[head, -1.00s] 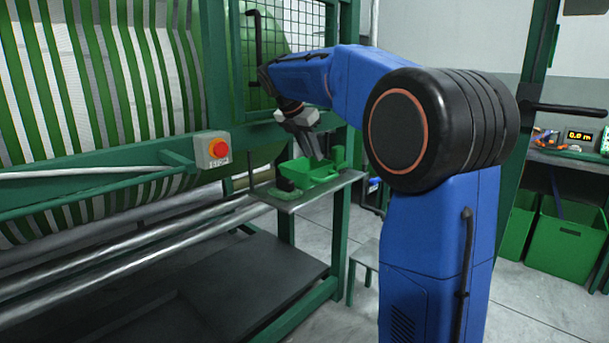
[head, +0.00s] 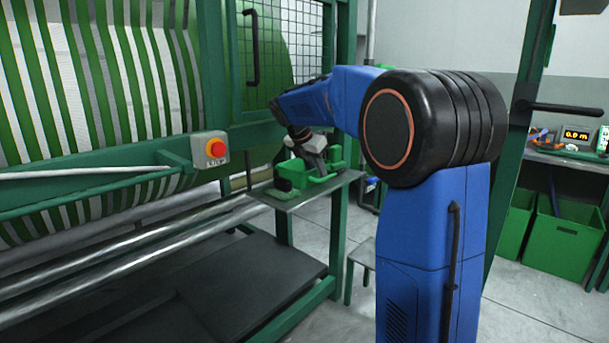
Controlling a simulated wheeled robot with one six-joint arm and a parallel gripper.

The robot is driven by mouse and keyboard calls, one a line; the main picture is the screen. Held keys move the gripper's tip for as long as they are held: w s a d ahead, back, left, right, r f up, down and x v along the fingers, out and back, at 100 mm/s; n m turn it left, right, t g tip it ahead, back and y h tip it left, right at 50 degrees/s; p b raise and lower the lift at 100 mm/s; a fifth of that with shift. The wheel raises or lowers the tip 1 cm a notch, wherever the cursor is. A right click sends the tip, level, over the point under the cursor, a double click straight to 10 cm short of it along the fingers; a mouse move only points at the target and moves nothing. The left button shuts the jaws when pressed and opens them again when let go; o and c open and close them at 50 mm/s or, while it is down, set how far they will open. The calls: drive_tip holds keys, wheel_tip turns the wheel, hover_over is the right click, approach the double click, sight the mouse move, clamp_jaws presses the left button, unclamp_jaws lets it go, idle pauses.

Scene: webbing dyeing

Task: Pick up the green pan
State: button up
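The green pan (head: 322,180) is a shallow tray on a small grey metal shelf (head: 306,196) beside the machine. My gripper (head: 318,170) is low over the pan, tilted, with its fingers at or inside the pan's rim. The fingers are small and partly lost against the pan, so I cannot tell if they are open or shut, or touching it. A small black and green item (head: 283,188) lies at the left front of the pan on the same shelf.
A green-framed machine with striped webbing rolls (head: 100,80) stands at left, with a red button box (head: 211,149) on its rail. A wire mesh guard (head: 308,45) is behind my gripper. Green bins (head: 564,240) stand under a bench at right.

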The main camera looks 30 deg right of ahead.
clamp_jaws()
drive_tip(key=shift+r, duration=0.1)
